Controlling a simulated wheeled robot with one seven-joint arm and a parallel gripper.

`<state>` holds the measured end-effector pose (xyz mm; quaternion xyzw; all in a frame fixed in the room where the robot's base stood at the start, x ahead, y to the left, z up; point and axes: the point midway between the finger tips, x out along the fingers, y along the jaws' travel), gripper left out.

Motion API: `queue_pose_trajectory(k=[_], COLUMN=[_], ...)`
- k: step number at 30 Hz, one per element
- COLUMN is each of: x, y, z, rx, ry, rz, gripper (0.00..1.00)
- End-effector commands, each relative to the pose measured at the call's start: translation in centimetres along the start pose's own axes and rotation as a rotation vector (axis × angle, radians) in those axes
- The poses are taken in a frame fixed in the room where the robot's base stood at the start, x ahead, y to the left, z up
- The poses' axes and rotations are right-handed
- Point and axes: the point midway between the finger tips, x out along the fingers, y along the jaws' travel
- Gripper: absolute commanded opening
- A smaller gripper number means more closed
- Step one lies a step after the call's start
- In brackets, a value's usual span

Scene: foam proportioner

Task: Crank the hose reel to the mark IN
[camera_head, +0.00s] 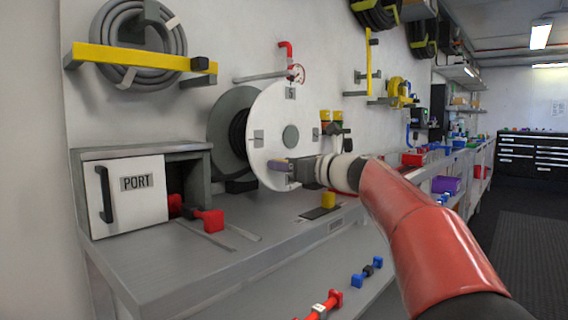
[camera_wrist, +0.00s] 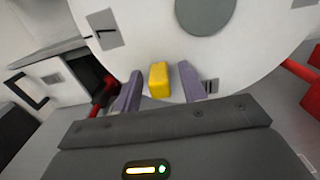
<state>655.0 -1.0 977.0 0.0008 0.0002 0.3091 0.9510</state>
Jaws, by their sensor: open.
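The hose reel (camera_head: 268,112) stands on the bench against the wall, its round white disc facing me with a grey hub (camera_head: 291,136). Small grey mark plates sit around the disc's rim, one at the top (camera_head: 290,93); I cannot read IN on any. The disc also fills the upper wrist view (camera_wrist: 150,30). My gripper (camera_head: 278,170) is at the disc's lower edge, its purple fingers open. In the wrist view a yellow block, seemingly the crank handle (camera_wrist: 159,80), stands between the fingers (camera_wrist: 158,88), with gaps beside it. In the head view my gripper mostly hides it.
A yellow block (camera_head: 328,200) sits on a dark plate right of the reel. A red pipe and gauge (camera_head: 296,72) are above. The bench front is mostly clear.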

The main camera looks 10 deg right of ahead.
Motion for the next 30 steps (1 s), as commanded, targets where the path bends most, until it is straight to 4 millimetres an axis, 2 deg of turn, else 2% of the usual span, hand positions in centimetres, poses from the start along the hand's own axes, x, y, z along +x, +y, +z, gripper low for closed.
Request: queue_pose_trajectory(k=[10, 19, 30], x=[0.5, 0.49, 0.48], y=[0.03, 0.03, -0.06], z=[-0.01, -0.02, -0.15], rx=[-0.001, -0.001, -0.015], ry=[0.0, 0.0, 0.001], rz=[0.0, 0.0, 0.0], gripper=[0.41, 0.01, 0.0])
